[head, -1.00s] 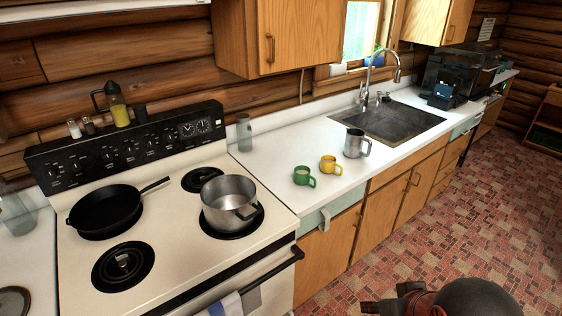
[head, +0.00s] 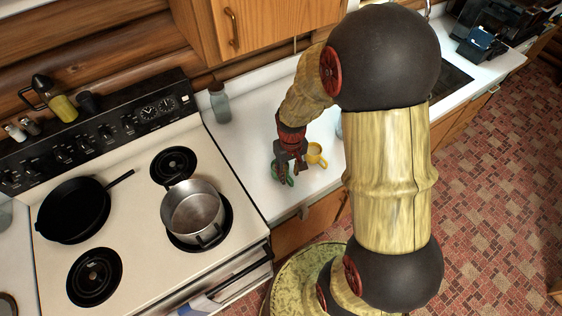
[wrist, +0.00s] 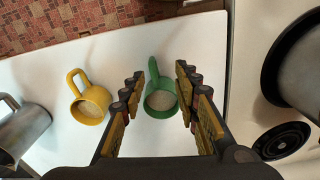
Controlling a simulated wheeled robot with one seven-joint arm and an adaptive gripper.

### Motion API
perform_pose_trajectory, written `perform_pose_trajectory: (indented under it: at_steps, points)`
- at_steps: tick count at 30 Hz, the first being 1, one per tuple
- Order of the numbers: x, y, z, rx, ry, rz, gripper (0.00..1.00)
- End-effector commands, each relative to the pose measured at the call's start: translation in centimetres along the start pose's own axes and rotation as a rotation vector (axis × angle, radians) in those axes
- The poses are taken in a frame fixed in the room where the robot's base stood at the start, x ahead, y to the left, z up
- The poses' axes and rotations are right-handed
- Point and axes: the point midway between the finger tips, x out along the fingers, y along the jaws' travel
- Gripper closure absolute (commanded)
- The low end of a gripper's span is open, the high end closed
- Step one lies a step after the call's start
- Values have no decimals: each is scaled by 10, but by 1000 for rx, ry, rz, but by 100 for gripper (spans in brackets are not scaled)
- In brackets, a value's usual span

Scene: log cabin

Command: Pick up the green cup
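The green cup (wrist: 160,101) stands on the white counter, between the two spread fingers of my gripper (wrist: 160,88) in the wrist view. Its handle points toward the counter's front edge. In the head view my gripper (head: 288,172) hangs over the green cup (head: 290,180) and hides most of it. My gripper is open, and clear gaps show between its fingers and the cup.
A yellow cup (head: 317,154) stands close beside the green one, and it also shows in the wrist view (wrist: 91,103). A metal pitcher (wrist: 22,125) is beyond it. A pot (head: 192,212) and a black pan (head: 73,210) sit on the stove. A glass jar (head: 219,102) stands at the back.

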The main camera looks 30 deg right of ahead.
Motion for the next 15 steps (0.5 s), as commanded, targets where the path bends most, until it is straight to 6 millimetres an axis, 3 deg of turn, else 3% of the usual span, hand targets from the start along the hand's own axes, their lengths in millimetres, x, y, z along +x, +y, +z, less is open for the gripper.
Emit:
perform_pose_trajectory:
  at_steps: [15]
  points:
    - [50, 9, 4, 7, -28, -5, 68]
